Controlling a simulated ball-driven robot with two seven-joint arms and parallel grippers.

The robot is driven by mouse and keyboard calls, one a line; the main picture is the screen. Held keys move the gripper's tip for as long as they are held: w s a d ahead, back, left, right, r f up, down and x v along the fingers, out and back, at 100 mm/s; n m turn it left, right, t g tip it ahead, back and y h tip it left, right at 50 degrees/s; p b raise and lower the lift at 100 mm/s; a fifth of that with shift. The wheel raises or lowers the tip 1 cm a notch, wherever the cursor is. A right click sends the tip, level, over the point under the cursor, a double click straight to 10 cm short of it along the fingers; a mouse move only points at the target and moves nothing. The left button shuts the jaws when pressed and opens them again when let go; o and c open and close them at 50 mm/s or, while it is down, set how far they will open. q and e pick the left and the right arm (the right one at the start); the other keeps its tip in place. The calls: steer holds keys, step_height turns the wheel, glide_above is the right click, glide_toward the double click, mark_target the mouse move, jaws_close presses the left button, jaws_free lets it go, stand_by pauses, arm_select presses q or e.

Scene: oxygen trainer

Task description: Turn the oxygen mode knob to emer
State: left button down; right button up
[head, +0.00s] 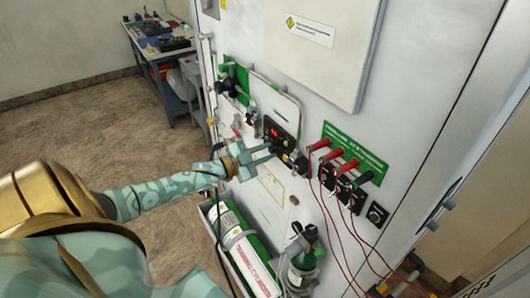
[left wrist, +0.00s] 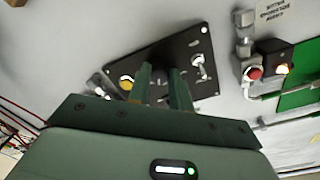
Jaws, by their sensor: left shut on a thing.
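A black control panel (head: 282,134) with a small red display is on the white trainer wall in the head view. It also fills the middle of the left wrist view (left wrist: 188,45). My left gripper (head: 272,153) reaches it from the left, with its fingers at the panel's lower part. In the left wrist view both fingertips (left wrist: 162,75) are against the panel, shut on a small control, likely the oxygen mode knob, mostly hidden by the fingers. A yellow knob (left wrist: 126,82) is left of the fingers and a pale toggle (left wrist: 198,62) right of them. Its labels are unreadable. My right gripper is not visible.
A green panel (head: 355,150) with red-handled plugs and hanging red leads is right of the black panel. A green and white cylinder (head: 243,250) and a small green bottle (head: 303,262) are below. A red button (left wrist: 254,73) is right of the panel.

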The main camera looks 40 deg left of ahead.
arm_select(q)
steer(key=m, duration=0.5)
steer(key=shift+m+b, duration=0.3)
stand_by(0.5)
steer(key=c, duration=1.3)
jaws_free()
steer(key=shift+o, duration=0.2)
steer(key=b+v, duration=0.1)
steer(key=v, duration=1.5)
steer(key=shift+s+r, duration=0.2)
steer(key=shift+s, duration=0.05)
steer(key=shift+d, duration=0.1)
